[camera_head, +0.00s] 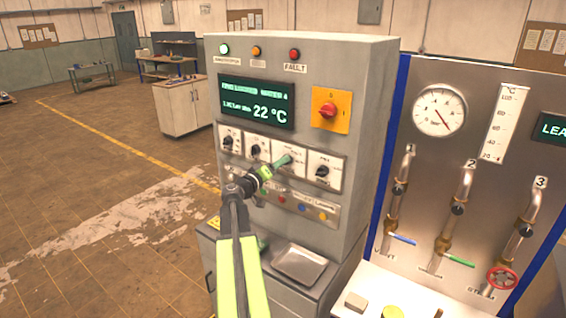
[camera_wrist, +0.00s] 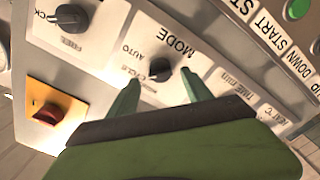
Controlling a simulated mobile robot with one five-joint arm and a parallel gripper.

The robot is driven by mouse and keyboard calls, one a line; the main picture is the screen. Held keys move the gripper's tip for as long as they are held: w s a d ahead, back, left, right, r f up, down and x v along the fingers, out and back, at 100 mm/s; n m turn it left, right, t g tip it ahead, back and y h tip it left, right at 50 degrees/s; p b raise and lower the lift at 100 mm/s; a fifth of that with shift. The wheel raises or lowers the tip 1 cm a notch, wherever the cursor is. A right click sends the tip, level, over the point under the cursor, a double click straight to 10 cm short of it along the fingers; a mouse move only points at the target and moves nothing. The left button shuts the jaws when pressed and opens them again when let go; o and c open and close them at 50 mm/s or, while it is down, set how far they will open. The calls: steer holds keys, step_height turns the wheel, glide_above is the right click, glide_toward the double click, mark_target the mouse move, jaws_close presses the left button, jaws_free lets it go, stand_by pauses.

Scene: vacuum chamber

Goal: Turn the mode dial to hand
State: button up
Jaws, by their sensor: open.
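The mode dial (camera_wrist: 160,70) is a black knob on a pale plate marked MODE, seen upside down in the wrist view. AUTO is printed beside it; another marking near the left fingertip is too blurred to read. I cannot tell exactly where the knob points. My gripper (camera_wrist: 161,80) is open, with one green finger on each side of the knob; I cannot tell whether they touch it. In the head view my gripper (camera_head: 287,161) is at the third plate of the dial row and covers the mode dial.
Another dial (camera_head: 322,171) sits just right of my gripper, and more dials lie to its left. A red switch on a yellow plate (camera_head: 328,110) is above. Several small buttons lie below the row. A metal tray (camera_head: 300,263) juts out beneath.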

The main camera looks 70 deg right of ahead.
steer(key=x, duration=0.3)
steer(key=shift+d, duration=0.2)
